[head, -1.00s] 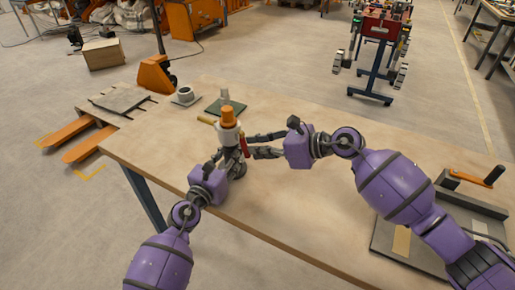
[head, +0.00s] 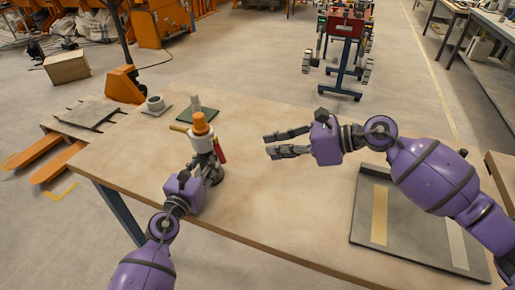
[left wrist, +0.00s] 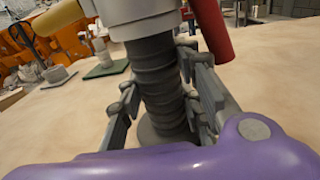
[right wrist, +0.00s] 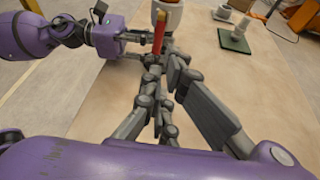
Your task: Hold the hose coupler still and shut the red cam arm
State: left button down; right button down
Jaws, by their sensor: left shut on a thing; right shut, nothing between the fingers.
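The hose coupler (head: 203,142) stands upright on the table, with a white body, orange top and grey ribbed lower part. My left gripper (head: 207,168) is shut around the ribbed part (left wrist: 160,75), just below the white body. The red cam arm (head: 219,150) hangs down steeply along the coupler's right side; it also shows in the left wrist view (left wrist: 211,28) and right wrist view (right wrist: 159,30). A tan arm (left wrist: 57,18) sticks out on the opposite side. My right gripper (head: 268,145) is shut and empty, to the right of the coupler and apart from it.
A grey board with strips (head: 412,215) lies at the right under my right arm. The table's middle is clear.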

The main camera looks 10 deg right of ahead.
jog(key=shift+s+d+r, duration=0.25)
jog(key=shift+s+d, duration=0.1)
jog(key=shift+d, duration=0.15)
pick_arm(q)
jog(key=c, duration=1.2)
grip_release()
jog(key=shift+a, duration=0.1)
